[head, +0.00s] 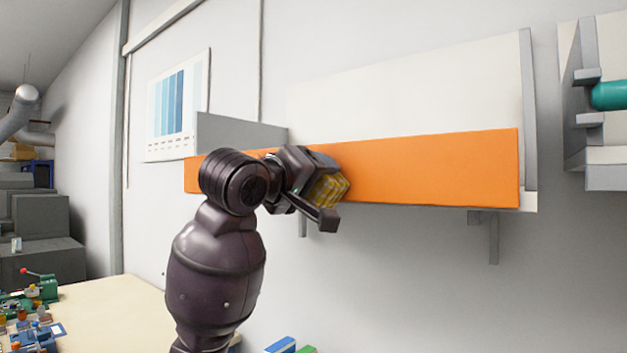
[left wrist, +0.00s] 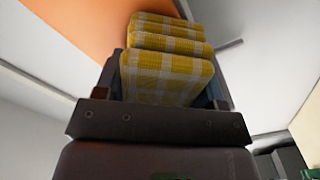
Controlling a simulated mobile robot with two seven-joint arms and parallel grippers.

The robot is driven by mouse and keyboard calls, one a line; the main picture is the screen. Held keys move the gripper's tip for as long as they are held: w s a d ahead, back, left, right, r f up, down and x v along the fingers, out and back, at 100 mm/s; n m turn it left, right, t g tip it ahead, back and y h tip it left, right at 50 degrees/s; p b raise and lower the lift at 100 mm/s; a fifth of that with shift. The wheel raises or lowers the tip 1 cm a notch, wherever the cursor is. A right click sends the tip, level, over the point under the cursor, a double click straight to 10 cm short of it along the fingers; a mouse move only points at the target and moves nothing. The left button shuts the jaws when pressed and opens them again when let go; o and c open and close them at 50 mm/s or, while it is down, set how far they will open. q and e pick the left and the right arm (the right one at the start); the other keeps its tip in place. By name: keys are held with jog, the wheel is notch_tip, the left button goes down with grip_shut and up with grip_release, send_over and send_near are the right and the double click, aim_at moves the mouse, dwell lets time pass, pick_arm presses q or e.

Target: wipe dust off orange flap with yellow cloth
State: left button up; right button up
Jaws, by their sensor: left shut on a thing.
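The orange flap (head: 430,170) is a long board along the front of a wall shelf. It also shows at the top left of the left wrist view (left wrist: 85,25). My left gripper (head: 322,192) is shut on the folded yellow checked cloth (head: 327,190), in front of the flap's left half near its lower edge. The cloth fills the middle of the left wrist view (left wrist: 165,70). I cannot tell whether the cloth touches the flap. No dust can be made out on the visible part of the flap. My right gripper is not in view.
The shelf has a grey left side panel (head: 240,132) and brackets (head: 493,240) below. A second rack (head: 605,170) with a teal cylinder (head: 610,95) is at the right. A pale table (head: 115,315) with small clamps and parts (head: 35,295) is at lower left.

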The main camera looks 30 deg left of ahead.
aim_at(325, 180)
pick_arm(q)
jog(key=shift+s+d+p, duration=0.2)
jog(key=shift+d+p, duration=0.2)
jog(key=shift+d, duration=1.65)
jog(key=shift+a, duration=0.15)
jog(key=shift+w+a, duration=0.15)
jog(key=shift+a, duration=0.8)
jog(key=shift+w+a, duration=0.1)
jog(key=shift+a, duration=0.85)
